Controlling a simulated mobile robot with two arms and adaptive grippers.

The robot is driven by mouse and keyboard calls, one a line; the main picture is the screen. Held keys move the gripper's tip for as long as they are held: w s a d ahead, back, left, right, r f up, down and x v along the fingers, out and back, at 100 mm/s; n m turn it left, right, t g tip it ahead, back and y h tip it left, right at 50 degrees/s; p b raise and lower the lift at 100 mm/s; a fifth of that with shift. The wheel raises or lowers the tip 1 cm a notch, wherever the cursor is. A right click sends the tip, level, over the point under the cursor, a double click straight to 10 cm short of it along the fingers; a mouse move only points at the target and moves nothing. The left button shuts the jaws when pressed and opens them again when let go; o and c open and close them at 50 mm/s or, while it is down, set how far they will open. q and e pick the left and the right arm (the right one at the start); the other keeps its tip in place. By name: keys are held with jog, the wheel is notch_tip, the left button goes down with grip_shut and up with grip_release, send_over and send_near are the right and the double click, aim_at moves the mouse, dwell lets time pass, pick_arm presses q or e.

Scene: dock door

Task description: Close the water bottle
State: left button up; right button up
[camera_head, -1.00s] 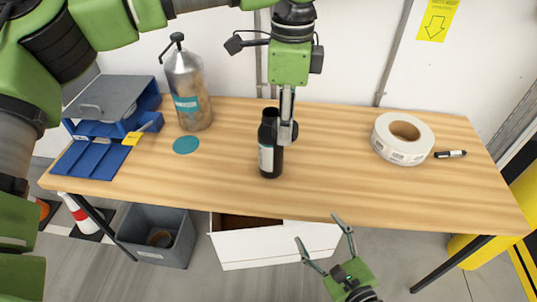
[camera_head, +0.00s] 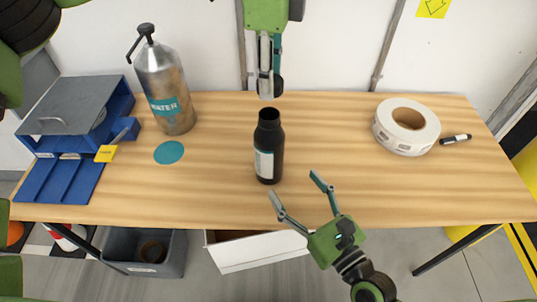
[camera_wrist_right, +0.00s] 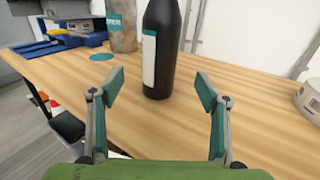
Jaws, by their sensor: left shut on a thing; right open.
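The dark water bottle (camera_head: 267,148) with a white and teal label stands upright on the wooden table, its mouth uncovered. It also shows in the right wrist view (camera_wrist_right: 163,50), where its top is out of the frame. My left gripper (camera_head: 268,92) is shut on a small black round cap (camera_head: 278,85). It holds the cap above and behind the bottle in the picture, clear of the mouth. My right gripper (camera_head: 297,184) is open and empty, in front of the bottle and to its right. In its wrist view the bottle is beyond the spread fingers (camera_wrist_right: 160,97), untouched.
A metal WATER dispenser (camera_head: 164,88) stands back left, behind a teal disc (camera_head: 169,152). A blue organizer (camera_head: 75,130) fills the left end. A label roll (camera_head: 407,127) and black marker (camera_head: 456,139) lie right. The table around the bottle is clear.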

aim_at(277, 162)
pick_arm(q)
jog(key=shift+w, duration=0.1)
pick_arm(e)
jog(key=x, duration=1.2)
jog(key=c, duration=1.7)
pick_arm(q)
jog(key=shift+f, duration=2.5)
